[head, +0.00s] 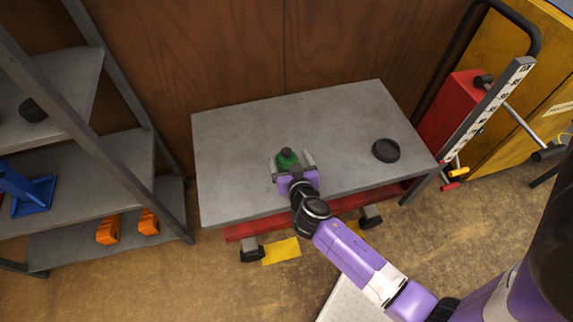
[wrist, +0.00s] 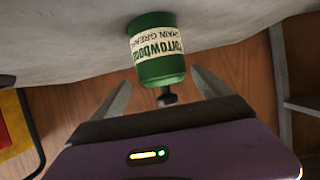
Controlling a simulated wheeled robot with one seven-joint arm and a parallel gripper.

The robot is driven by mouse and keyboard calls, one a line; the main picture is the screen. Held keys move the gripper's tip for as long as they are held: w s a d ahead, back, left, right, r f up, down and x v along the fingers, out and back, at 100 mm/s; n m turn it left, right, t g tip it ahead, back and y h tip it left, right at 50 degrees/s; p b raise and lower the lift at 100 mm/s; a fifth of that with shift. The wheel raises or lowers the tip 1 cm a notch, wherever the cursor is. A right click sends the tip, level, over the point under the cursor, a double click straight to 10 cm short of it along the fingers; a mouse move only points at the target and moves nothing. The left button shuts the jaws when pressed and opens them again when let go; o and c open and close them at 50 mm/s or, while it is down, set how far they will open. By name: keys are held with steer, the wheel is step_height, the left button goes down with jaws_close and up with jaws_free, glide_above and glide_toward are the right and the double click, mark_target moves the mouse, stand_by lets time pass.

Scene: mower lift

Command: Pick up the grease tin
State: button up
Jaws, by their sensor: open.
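The grease tin (head: 286,157) is a small green tin with a dark knob on top, standing on the grey lift table (head: 240,140). In the wrist view the tin (wrist: 160,68) appears upside down, with a cream label reading "CHAIN GREASE" and its black knob towards my gripper. My gripper (head: 292,162) is open at the tin, one finger on each side of it in the head view. In the wrist view the fingertips (wrist: 160,82) are apart, with visible gaps between them and the tin. The tin stands upright on the table.
A black round dish-like object (head: 386,150) lies on the table's right part. A grey shelf unit (head: 120,160) with orange (head: 108,230) and blue (head: 30,195) items stands at the left. A yellow cabinet (head: 545,60) is at the right. The table's left part is clear.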

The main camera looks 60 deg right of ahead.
steer(key=shift+a+f+x, duration=0.15)
steer(key=shift+x, duration=1.05)
steer(key=shift+a+f+x, duration=0.1)
steer(key=shift+x, duration=1.05)
steer(key=shift+w, duration=0.15)
steer(key=shift+c, duration=0.2)
steer(key=c, duration=1.8)
jaws_close()
steer(key=shift+r+p, duration=0.2)
steer(key=shift+p, duration=0.1)
